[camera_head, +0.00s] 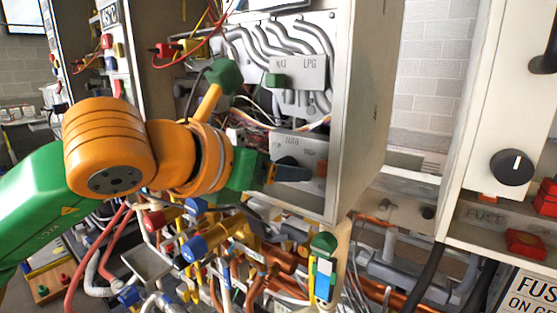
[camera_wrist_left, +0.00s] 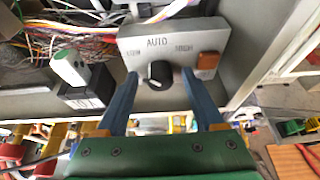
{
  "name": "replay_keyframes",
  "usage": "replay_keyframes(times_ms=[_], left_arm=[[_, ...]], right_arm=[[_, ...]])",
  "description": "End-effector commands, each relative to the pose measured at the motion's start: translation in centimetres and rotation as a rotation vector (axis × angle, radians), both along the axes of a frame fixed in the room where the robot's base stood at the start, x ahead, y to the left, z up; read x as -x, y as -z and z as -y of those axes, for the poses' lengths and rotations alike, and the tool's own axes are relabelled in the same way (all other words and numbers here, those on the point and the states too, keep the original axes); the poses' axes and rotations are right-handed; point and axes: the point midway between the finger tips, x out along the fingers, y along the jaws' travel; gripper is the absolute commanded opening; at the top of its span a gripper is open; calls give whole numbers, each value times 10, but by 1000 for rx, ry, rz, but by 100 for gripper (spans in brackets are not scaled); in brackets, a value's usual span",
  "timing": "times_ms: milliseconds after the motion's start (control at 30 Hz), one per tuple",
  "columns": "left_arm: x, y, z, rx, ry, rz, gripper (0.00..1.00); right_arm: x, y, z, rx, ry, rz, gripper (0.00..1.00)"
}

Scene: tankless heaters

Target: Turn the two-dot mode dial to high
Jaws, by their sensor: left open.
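The mode dial (camera_wrist_left: 160,74) is a small black knob on a grey plate (camera_wrist_left: 133,45) marked LOW, AUTO and HIGH in the left wrist view. Its pointer direction and any dots are too small to tell. My left gripper (camera_wrist_left: 160,82) is open, with one blue finger on each side of the dial. I cannot tell whether the fingers touch it. In the head view, my left gripper (camera_head: 287,169) is at the grey plate (camera_head: 300,145) inside the heater and hides the dial. My right gripper is not in view.
An orange square part (camera_wrist_left: 208,60) sits right of the dial. A grey NAT/LPG plate (camera_head: 300,68) is above in the head view. Dense pipes and valves (camera_head: 250,250) fill the area below. Another black dial (camera_head: 512,167) is on the right-hand cabinet.

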Motion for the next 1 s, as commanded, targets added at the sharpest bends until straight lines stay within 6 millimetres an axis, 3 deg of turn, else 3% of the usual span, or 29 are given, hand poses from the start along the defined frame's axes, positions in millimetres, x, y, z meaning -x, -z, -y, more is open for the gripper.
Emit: replay_keyframes(times_ms=[133, 300, 400, 667, 1000], left_arm=[[0, 0, 0, 0, 0, 0, 67], [0, 0, 0, 1, 0, -1, 21], [0, 0, 0, 1, 1, -1, 0], [1, 1, 0, -16, 0, 11, 0], [2, 4, 2, -178, 2, 133, 0]], right_arm=[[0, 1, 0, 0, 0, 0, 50], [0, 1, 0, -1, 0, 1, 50], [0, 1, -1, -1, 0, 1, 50], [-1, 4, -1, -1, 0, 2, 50], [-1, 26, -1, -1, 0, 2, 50]])
